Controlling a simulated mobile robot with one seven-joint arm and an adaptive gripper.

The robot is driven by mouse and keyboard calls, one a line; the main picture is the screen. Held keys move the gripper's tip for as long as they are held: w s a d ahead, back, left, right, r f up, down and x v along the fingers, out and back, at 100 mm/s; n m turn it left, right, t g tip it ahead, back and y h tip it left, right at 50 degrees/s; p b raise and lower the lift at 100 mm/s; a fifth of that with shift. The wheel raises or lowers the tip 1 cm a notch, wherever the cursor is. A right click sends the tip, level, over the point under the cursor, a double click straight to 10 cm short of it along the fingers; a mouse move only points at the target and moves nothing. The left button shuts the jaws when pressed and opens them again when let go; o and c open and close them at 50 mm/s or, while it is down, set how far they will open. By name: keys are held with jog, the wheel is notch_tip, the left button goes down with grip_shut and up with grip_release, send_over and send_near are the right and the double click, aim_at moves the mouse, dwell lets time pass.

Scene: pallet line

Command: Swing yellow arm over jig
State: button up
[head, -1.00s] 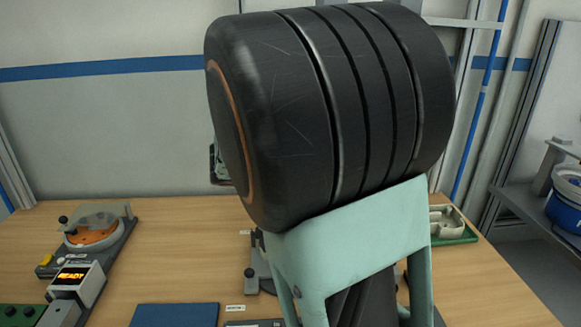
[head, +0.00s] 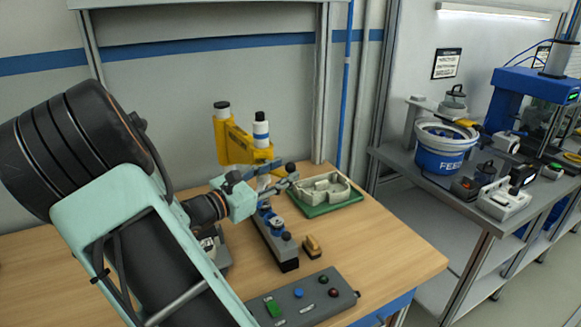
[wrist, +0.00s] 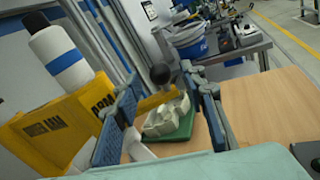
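The yellow arm (head: 236,150) stands at the back of the bench, with a black knob and a blue-banded white cylinder (head: 261,130) on it. In the wrist view the yellow arm (wrist: 45,132) fills the left side beside my gripper (wrist: 165,88). My gripper (head: 284,177) is open, its two padded fingers apart, in front of the yellow arm. A dark round knob (wrist: 160,73) and a yellow strip show between the fingers; I cannot tell the depth or any contact. A pale casting (head: 325,187) sits on a green base (head: 322,209) to the right, perhaps the jig.
A grey fixture (head: 273,240) stands below my gripper, with a small yellow-brown block (head: 312,247) beside it. A grey button box (head: 305,300) lies at the front. The bench's right side is clear. A blue feeder bowl (head: 443,158) is on the far table.

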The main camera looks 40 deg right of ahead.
aim_at(286, 169)
jog(key=shift+d, duration=1.8)
grip_shut()
